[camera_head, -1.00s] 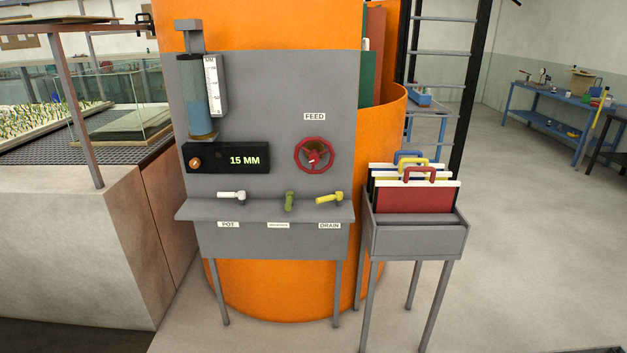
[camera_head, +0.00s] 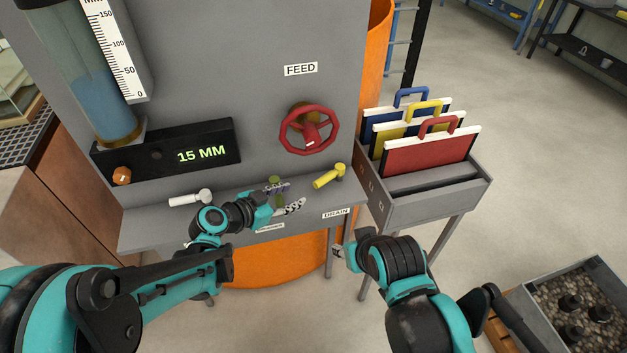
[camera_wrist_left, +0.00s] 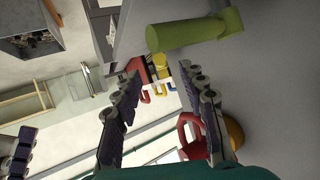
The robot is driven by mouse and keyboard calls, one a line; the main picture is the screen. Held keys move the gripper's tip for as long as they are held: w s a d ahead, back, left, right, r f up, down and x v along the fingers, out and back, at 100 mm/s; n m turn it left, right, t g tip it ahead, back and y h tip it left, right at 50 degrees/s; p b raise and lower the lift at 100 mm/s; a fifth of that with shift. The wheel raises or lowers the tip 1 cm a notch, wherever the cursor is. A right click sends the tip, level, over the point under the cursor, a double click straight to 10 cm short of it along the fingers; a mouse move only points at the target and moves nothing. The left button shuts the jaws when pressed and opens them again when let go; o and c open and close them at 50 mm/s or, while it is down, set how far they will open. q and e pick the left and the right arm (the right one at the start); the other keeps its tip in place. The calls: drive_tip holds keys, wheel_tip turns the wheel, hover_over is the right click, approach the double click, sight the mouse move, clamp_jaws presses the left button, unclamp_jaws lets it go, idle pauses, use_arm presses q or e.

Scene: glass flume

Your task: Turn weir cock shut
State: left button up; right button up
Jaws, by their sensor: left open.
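The weir cock is the green one in the middle of the ledge. In the head view my left gripper partly hides it, and green parts (camera_head: 275,181) show by the fingers. My left gripper (camera_head: 290,196) is open with nothing between its fingers. In the left wrist view the green cock (camera_wrist_left: 190,35) lies crosswise just beyond the open fingertips (camera_wrist_left: 160,75), toward the top. I cannot tell whether a finger touches it. My right gripper (camera_head: 340,251) is low in front of the ledge's right end, apart from the cocks; its jaws are too small to read.
A white cock (camera_head: 190,198) and a yellow cock (camera_head: 330,176) flank the green one. A red FEED handwheel (camera_head: 309,129) is above, and a black display (camera_head: 170,150) reads 15 MM. A grey rack (camera_head: 430,193) with colored panels stands right. A gravel box (camera_head: 570,300) is lower right.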

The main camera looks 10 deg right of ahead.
sight(315, 184)
use_arm(q)
drive_tip(key=shift+w+d+m+h, duration=0.3)
drive_tip(key=shift+w+d, duration=0.15)
drive_tip(key=shift+d, duration=0.15)
drive_tip(key=shift+w+d+f, duration=0.1)
drive_tip(key=shift+w+d, duration=0.05)
drive_tip(key=shift+d, duration=0.15)
drive_tip(key=b+x, duration=0.1)
drive_tip(key=x, duration=0.5)
drive_tip(key=shift+d+f+b, duration=0.15)
drive_tip(key=shift+d+b, duration=0.25)
drive_tip(key=shift+d, duration=0.05)
drive_tip(key=shift+w+d+f, duration=0.1)
drive_tip(key=shift+w+d, duration=0.2)
drive_tip(key=shift+d, duration=0.05)
drive_tip(key=shift+m, duration=0.3)
clamp_jaws()
